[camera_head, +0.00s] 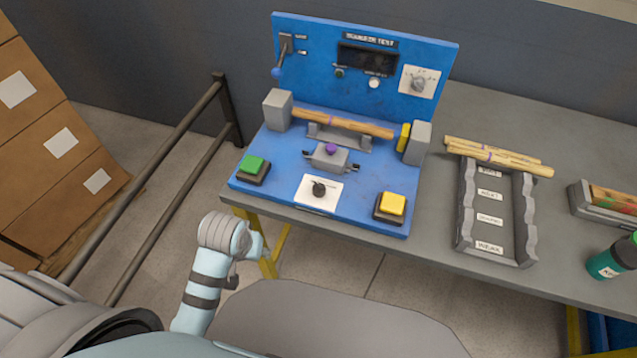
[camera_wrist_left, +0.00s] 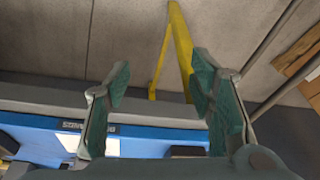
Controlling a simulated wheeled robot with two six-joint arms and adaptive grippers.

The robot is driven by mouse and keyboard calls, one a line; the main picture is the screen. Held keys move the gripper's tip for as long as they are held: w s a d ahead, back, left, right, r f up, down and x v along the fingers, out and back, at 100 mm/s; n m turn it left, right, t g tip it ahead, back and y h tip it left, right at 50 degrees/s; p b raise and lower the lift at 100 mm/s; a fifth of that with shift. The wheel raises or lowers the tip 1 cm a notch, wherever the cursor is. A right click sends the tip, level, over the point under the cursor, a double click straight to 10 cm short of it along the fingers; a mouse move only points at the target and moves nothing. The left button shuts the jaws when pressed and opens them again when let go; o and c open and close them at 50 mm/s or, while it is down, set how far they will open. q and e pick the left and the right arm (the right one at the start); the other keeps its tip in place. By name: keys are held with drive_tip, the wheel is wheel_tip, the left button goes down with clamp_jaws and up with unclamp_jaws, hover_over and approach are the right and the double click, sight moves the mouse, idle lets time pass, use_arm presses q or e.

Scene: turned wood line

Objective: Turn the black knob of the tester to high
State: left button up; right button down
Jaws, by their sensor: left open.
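The blue tester (camera_head: 300,165) stands on the grey table, with an upright back panel. Its black knob (camera_head: 319,188) sits on a white plate at the front middle of the base. The marks around the knob are too small to read. My left arm is low, in front of the table's front edge and left of the knob. My left gripper (camera_wrist_left: 165,90) is open and empty in the left wrist view, apart from the tester. That view shows part of the tester's blue base (camera_wrist_left: 40,135) below the fingers; I cannot make out the knob there. My right gripper is not in view.
A green button (camera_head: 253,165) and a yellow button (camera_head: 392,204) flank the knob. A wooden spindle (camera_head: 345,124) lies across the tester. A dark railing (camera_head: 160,155) and cardboard boxes (camera_head: 45,150) are at left.

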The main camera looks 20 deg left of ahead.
use_arm(q)
drive_tip(key=w+d+n, duration=0.2)
drive_tip(key=w, duration=0.6)
wheel_tip(320, 180, up, 15)
drive_tip(key=n+g, duration=0.2)
drive_tip(key=g, duration=0.1)
hover_over(319, 185)
drive_tip(key=shift+h, duration=0.4)
wheel_tip(319, 185, down, 14)
drive_tip(key=b, duration=0.4)
drive_tip(key=shift+f, duration=0.1)
drive_tip(key=shift+c, duration=0.6)
drive_tip(key=c, duration=1)
drive_tip(key=shift+c, duration=0.2)
